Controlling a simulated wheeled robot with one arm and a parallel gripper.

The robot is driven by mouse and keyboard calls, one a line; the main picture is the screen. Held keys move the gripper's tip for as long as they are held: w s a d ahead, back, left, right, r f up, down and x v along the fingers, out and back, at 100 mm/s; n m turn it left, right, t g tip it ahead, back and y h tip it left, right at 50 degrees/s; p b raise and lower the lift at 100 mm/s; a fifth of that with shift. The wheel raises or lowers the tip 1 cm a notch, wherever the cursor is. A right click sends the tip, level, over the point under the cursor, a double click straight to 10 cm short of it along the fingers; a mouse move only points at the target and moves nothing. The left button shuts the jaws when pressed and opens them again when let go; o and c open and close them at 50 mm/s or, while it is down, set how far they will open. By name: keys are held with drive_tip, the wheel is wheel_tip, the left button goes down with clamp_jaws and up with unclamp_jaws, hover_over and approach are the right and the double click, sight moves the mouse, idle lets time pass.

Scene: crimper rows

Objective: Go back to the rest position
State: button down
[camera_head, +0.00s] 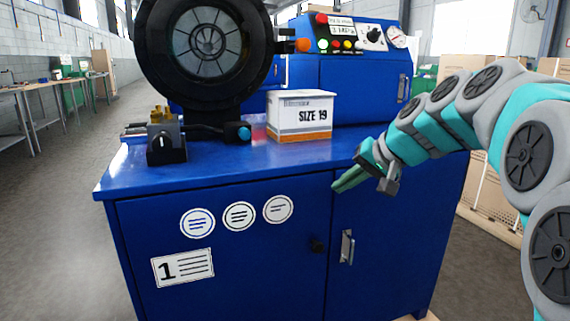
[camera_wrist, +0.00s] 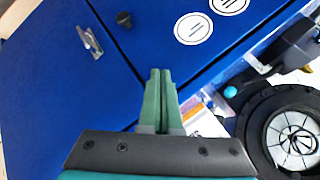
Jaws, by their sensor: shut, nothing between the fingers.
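My gripper (camera_head: 350,181) is shut and empty, its green fingers together. In the wrist view the closed fingers (camera_wrist: 160,98) lie in front of the blue cabinet front. The blue crimper cabinet (camera_head: 240,280) carries a white box (camera_head: 302,100) marked SIZE 19, which stands to the left of my gripper and apart from it. The rest position itself is not marked in view.
A large black crimper head (camera_head: 150,50) stands at the back left of the cabinet top, and a small black and brass device (camera_head: 165,148) sits in front of it. A door handle (camera_head: 347,247) is below my gripper. A control panel (camera_head: 352,38) is behind. Open floor (camera_head: 60,220) lies left.

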drive_tip(key=s+a+f+n+g+h, duration=0.1)
drive_tip(key=s+f+g, duration=0.2)
drive_tip(key=s+f, duration=0.5)
drive_tip(key=s+a+f+g+h, duration=0.1)
drive_tip(key=s+f+g+h, duration=0.1)
drive_tip(key=s+f, duration=0.65)
drive_tip(key=s+d+f+n+g+h, duration=0.1)
drive_tip(key=s+f, duration=0.3)
drive_tip(key=s, duration=0.6)
drive_tip(key=s+d+f+n+g+h, duration=0.1)
drive_tip(key=s+d+f+g+h, duration=0.1)
drive_tip(key=s, duration=0.9)
wheel_tip(320, 180, down, 3)
drive_tip(key=shift+s+d+r+g, duration=0.1)
drive_tip(key=shift+s+d+g, duration=0.25)
drive_tip(key=shift+d, duration=0.55)
